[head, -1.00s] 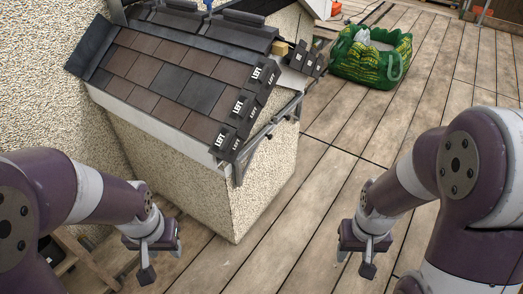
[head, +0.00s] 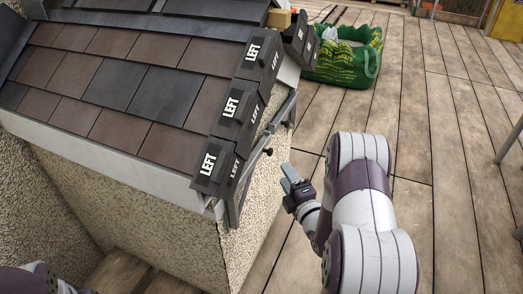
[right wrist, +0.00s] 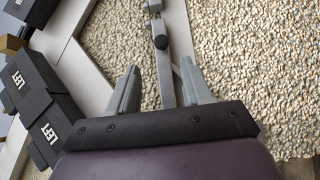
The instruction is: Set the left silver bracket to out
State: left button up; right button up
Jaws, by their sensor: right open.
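A silver bracket (head: 263,150) of grey metal bars runs along the roof's gable edge, beside the tiles marked LEFT. It carries a dark round knob (head: 268,152). In the right wrist view the bracket's bar (right wrist: 166,66) and knob (right wrist: 160,42) show against the pebbled wall. My right gripper (head: 288,178) is open and empty, to the right of the bracket and a little below the knob. In the right wrist view its fingers (right wrist: 158,88) stand either side of the bar's line; contact cannot be told. My left gripper is out of view.
Dark tiles marked LEFT (head: 230,107) overhang the gable edge close to the bracket. The pebbled wall (head: 215,240) is beneath. A green bag (head: 345,58) stands on the decking behind. The decking (head: 460,150) at the right is mostly clear.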

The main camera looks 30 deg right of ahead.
aim_at(271, 154)
jog(key=w+b, duration=0.1)
jog(key=w, duration=0.6)
jog(key=w+b, duration=0.1)
jog(key=w, duration=0.3)
jog(key=shift+w+d+f+b, duration=0.1)
jog(key=shift+d+f+b, duration=0.1)
jog(key=shift+d+b, duration=0.15)
jog(key=shift+w+r, duration=0.1)
jog(key=shift+w, duration=0.3)
grip_shut()
